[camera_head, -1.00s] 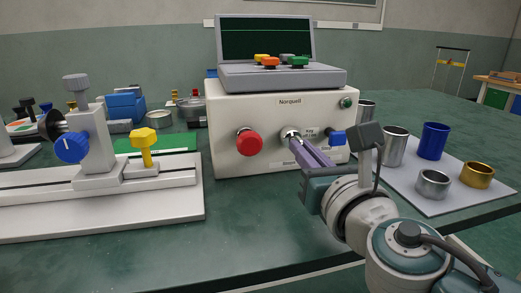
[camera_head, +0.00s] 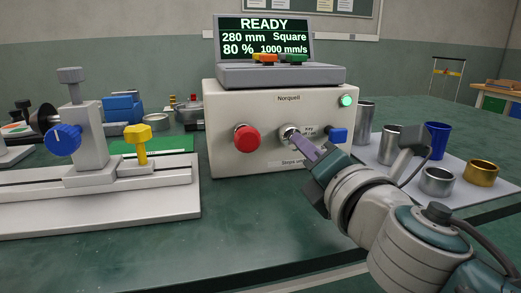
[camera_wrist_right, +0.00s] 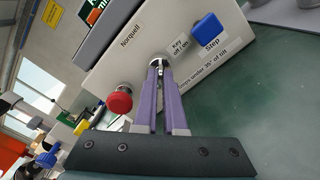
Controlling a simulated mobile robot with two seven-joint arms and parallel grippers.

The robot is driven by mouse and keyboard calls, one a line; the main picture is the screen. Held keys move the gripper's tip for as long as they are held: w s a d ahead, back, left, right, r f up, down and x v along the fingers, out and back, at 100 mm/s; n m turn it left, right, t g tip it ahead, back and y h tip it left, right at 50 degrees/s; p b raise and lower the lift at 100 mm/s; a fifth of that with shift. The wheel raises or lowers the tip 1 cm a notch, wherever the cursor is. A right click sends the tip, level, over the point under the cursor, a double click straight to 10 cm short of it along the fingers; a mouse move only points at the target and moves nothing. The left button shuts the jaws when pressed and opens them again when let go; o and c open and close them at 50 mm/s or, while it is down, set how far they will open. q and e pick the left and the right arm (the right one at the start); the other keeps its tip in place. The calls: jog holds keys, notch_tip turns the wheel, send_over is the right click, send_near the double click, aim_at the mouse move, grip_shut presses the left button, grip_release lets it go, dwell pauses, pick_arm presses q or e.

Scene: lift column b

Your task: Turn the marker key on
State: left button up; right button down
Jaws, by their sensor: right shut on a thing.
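The Norquell marker (camera_head: 240,105) is a cream box with a key switch (camera_head: 287,131) on its front, labelled "Key off / on" in the right wrist view. My right gripper (camera_head: 299,143) has its purple fingers shut on the key (camera_wrist_right: 160,69) at the switch. The fingers hide most of the key. The screen (camera_head: 264,37) reads READY, 280 mm, Square, 80 %, 1000 mm/s. The green lamp (camera_head: 345,100) at the upper right of the front is lit. My left gripper is not in view.
A red mushroom button (camera_head: 246,138) is left of the key and a blue Step button (camera_head: 338,135) is right of it. A fixture with a blue knob (camera_head: 64,139) stands at left. Metal and blue cups stand on a pale mat (camera_head: 462,187) at right.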

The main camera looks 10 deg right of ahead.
jog(key=shift+m, duration=0.8)
jog(key=c, duration=1)
grip_release()
jog(key=s, duration=1)
jog(key=shift+d, duration=0.2)
